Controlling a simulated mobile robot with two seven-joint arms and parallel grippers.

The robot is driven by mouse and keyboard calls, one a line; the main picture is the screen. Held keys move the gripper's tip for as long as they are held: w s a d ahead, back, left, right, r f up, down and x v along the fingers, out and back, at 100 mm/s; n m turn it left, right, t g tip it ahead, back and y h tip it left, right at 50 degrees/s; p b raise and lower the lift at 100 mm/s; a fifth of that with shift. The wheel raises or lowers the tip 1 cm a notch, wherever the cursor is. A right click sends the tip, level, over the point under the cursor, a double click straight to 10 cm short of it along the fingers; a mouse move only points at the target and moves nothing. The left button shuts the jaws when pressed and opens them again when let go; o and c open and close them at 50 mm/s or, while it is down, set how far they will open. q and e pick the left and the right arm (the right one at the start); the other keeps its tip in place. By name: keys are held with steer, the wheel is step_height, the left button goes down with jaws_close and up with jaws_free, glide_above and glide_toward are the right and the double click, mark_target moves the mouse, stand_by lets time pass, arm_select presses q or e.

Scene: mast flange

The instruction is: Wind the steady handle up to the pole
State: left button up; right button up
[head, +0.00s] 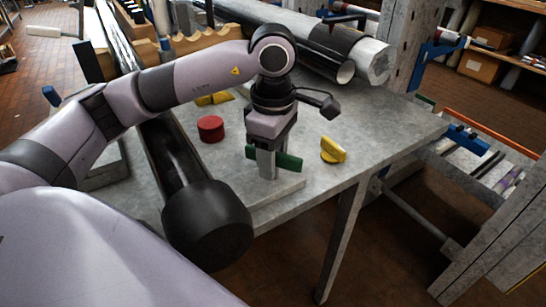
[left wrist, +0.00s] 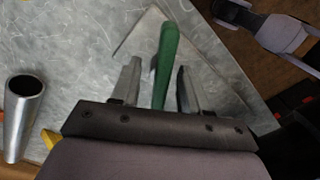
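The green steady handle (head: 289,161) shows just beyond my left gripper (head: 267,172), low over the front part of the grey table. In the left wrist view the handle (left wrist: 167,58) runs between the two fingers of my left gripper (left wrist: 158,70), with a gap on each side. The gripper is open and points down. The pole (head: 168,155) is long and black with a thick round black end, lying left of the gripper and partly hidden by my left arm. The steady's base is mostly hidden by the gripper.
A red round piece (head: 211,129) and a yellow piece (head: 333,150) lie on the grey table (head: 385,130). Thick pipes (head: 330,55) lie at the back. Wooden cradles (head: 210,40) stand behind my arm. A rack (head: 485,160) stands to the right.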

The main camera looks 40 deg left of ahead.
arm_select(q)
steer(key=shift+r+p, duration=1.7)
steer(key=shift+r, duration=0.75)
